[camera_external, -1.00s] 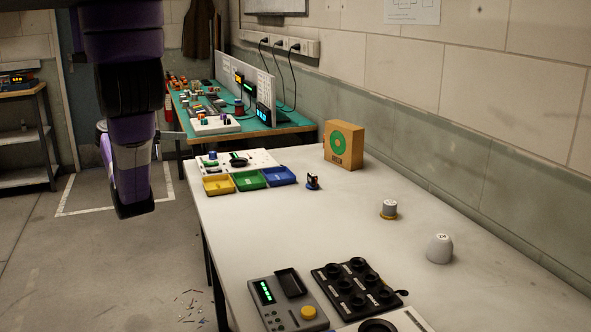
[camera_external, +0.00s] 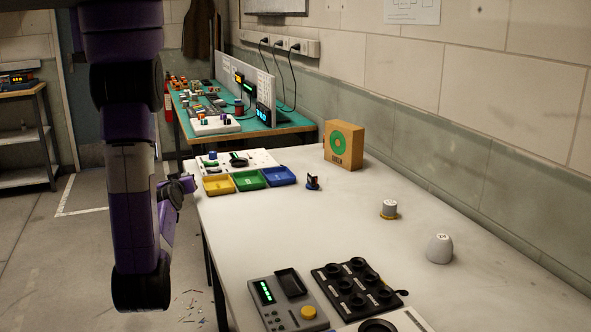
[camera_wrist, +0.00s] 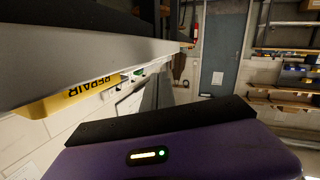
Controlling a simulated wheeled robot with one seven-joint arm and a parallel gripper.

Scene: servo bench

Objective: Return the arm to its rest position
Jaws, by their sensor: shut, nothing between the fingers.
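My purple and black arm hangs down along the left of the external view, folded at a low black joint. Its last part turns back up behind the upper arm. My gripper (camera_external: 187,184) is small and partly hidden there, beside the table's left edge, near the yellow tray. It is shut and empty; its fingers are hard to make out. In the wrist view a purple part of mine with a small green light and a black edge fills the bottom.
The white table (camera_external: 350,235) carries a yellow tray (camera_external: 217,185), which shows upside down with REPAIR on it in the wrist view (camera_wrist: 75,95). Green (camera_external: 250,179) and blue (camera_external: 279,176) trays stand beside it. The floor (camera_external: 50,265) left of the arm is clear.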

